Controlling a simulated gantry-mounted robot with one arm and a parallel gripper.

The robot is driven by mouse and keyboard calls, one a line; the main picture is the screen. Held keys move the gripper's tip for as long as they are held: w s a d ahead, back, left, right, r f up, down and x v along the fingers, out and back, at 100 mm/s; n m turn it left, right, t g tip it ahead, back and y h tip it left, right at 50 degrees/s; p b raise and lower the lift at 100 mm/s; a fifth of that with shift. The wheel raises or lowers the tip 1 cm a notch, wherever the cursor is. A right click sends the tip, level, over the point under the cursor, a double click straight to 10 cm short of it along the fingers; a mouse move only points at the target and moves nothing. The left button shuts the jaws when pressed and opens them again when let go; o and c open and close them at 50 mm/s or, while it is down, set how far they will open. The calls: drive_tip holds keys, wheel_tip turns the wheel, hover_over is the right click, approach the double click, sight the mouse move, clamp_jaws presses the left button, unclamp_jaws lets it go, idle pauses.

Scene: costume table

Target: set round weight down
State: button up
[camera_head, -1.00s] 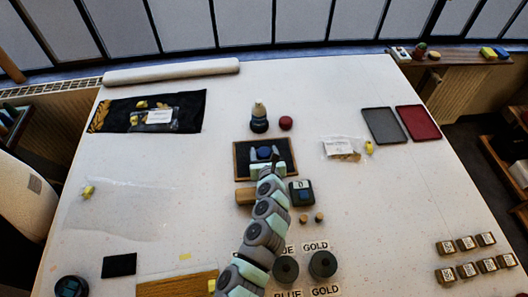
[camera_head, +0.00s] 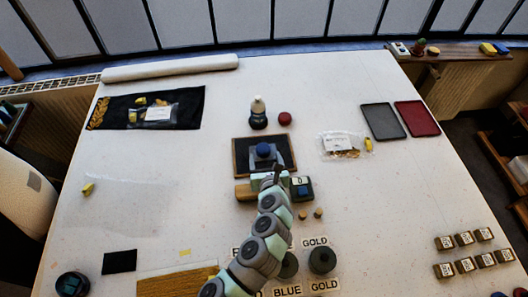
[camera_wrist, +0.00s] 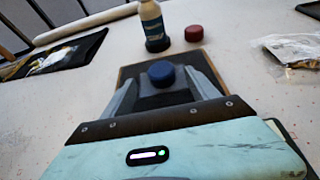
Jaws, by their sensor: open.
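The round weight, blue and knob-like (camera_head: 263,150), stands on the dark, wood-edged tray (camera_head: 238,168) in the middle of the table. It also shows in the wrist view (camera_wrist: 161,74), just beyond and between my fingertips. My gripper (camera_head: 265,158) is open on the near side of the weight, its grey fingers spread to either side. In the wrist view, my gripper (camera_wrist: 164,92) shows a gap between its fingers and the weight, and nothing is held. The weight's lower part is partly hard to make out against the dark tray.
A bottle (camera_head: 258,113) and a red round piece (camera_head: 285,118) stand behind the tray. A small device with a display (camera_head: 301,188) and a wooden block (camera_head: 245,191) sit close in front. Grey and red trays (camera_head: 383,122) lie at the back right.

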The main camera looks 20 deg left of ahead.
drive_tip(key=shift+v, duration=2.5)
drive_tip(key=shift+w+d, duration=0.1)
drive_tip(key=shift+d, duration=0.05)
